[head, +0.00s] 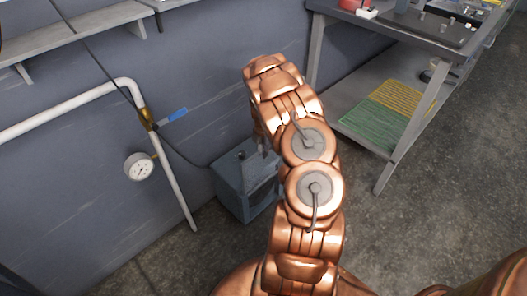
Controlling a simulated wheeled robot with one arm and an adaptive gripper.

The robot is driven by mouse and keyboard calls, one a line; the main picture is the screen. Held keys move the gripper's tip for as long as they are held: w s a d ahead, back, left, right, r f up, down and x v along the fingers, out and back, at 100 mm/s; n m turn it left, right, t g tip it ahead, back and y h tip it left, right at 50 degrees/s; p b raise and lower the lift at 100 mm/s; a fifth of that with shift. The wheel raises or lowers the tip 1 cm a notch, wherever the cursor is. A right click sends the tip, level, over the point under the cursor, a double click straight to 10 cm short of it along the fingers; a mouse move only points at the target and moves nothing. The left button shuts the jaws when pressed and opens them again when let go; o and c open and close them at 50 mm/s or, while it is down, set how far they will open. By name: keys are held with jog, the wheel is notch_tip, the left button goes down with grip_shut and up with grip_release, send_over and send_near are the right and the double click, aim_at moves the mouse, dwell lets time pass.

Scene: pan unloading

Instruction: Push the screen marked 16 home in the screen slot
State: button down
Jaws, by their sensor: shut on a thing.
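A blue-grey metal box (233,183) stands on the floor against the wall, partly behind my copper arm. Its front has a dark opening, and a small dark knob shows on its top. I cannot tell whether this box holds the screen slot. My arm rises from the bottom, bends over at the top and comes down behind itself towards the box's top. My gripper is hidden behind the arm; a small grey piece near the box's top is too unclear to name. No screen marked 16 can be made out.
A grey workbench (389,30) stands at the upper right, with green (376,131) and yellow (402,97) slatted racks on its lower shelf. A white pipe (176,185) with a blue-handled valve (172,117) and a gauge (139,168) runs along the wall. The floor at right is clear.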

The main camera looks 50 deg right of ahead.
aim_at(264, 166)
jog(key=shift+f, duration=4.5)
dwell(3.5)
